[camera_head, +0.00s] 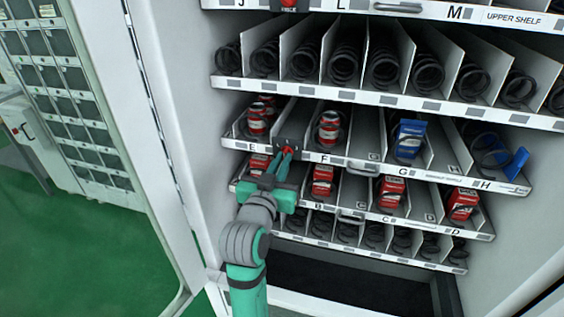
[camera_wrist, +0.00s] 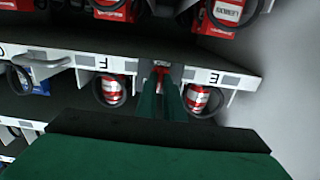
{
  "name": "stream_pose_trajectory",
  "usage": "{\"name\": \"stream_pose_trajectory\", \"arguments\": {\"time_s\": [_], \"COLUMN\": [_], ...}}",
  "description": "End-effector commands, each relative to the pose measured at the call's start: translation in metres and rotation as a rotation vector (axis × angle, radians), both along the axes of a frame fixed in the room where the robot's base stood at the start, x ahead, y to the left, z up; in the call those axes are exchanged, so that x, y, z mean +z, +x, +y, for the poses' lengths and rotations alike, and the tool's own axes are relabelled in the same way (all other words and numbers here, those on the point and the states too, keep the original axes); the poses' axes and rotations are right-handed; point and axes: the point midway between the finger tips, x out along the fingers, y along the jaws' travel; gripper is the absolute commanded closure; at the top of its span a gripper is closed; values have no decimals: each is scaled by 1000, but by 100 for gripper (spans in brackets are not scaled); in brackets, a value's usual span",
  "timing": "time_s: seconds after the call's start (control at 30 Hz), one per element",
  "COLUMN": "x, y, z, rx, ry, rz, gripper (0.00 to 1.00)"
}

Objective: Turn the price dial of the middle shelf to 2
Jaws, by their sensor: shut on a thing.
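The middle shelf (camera_head: 345,161) is a white-edged tray with slots E to H. Its price dial (camera_head: 288,150) is a small red knob on a dark mount between E and F. My gripper (camera_head: 286,156) reaches up to the dial from the front, its green fingers shut on the knob. In the wrist view, which is upside down, the dial (camera_wrist: 161,67) shows between my fingertips (camera_wrist: 161,82). The fingers cover part of the knob, and the number it points to cannot be read.
Red cans (camera_head: 329,127) and a blue pack (camera_head: 409,138) stand in the middle shelf's coils. The upper shelf (camera_head: 380,99) has empty coils. The white cabinet wall (camera_head: 185,120) is close on the left.

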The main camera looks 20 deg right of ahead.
Motion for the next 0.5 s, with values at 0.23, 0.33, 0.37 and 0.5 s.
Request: {"name": "stream_pose_trajectory", "arguments": {"time_s": [0.23, 0.33, 0.37, 0.5], "x": [1, 1, 1, 1], "y": [0, 0, 0, 0], "z": [-1, -1, -1, -1], "rx": [-1, -1, -1, -1], "ry": [-5, -4, -4, -4], "rz": [1, 1, 1, 1], "gripper": [100, 100, 100, 73]}}
